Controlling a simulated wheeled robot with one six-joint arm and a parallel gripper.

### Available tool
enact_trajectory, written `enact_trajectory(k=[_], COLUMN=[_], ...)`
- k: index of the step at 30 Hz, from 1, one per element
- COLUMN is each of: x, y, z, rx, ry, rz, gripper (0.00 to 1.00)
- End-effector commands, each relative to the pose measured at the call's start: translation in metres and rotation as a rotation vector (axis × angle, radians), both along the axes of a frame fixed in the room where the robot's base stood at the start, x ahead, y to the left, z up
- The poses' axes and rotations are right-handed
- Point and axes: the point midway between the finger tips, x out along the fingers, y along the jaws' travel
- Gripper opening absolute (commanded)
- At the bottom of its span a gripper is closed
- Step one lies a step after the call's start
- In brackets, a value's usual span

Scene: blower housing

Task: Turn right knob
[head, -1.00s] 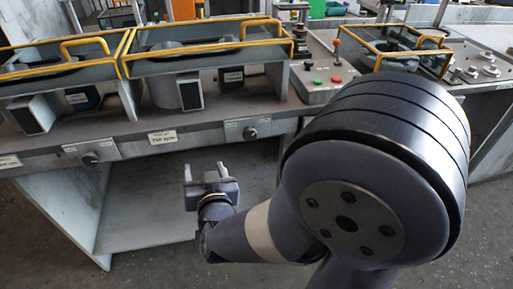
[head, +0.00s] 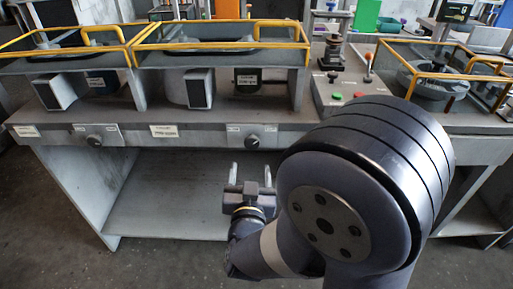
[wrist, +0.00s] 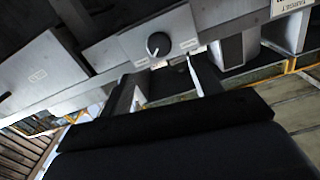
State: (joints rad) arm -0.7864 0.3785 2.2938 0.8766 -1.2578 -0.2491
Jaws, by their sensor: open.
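The right knob (head: 252,142) is a small dark round knob on a light plate on the bench's front panel. In the wrist view a black knob (wrist: 158,44) with a white pointer mark sits on a light plate, just beyond the fingertips. My gripper (head: 251,168) is open and empty, below and in front of the right knob in the head view. Its two fingers also show in the wrist view (wrist: 165,75), apart from each other. The left knob (head: 94,140) sits on its own plate further left. No contact between fingers and knob is visible.
The grey workbench (head: 190,118) carries yellow-railed glass guards (head: 222,45) on top. A control box (head: 345,95) with red and green buttons stands right of them. The space under the bench (head: 170,195) is open, with a light panel behind.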

Motion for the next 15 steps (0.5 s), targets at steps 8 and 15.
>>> enact_trajectory(k=[8,15], x=[0.050,0.083], y=[-0.004,-0.004], z=[0.000,0.000], rx=[0.001,0.000], ry=[0.001,0.001], rz=[-0.006,-0.002], gripper=[0.60,0.60])
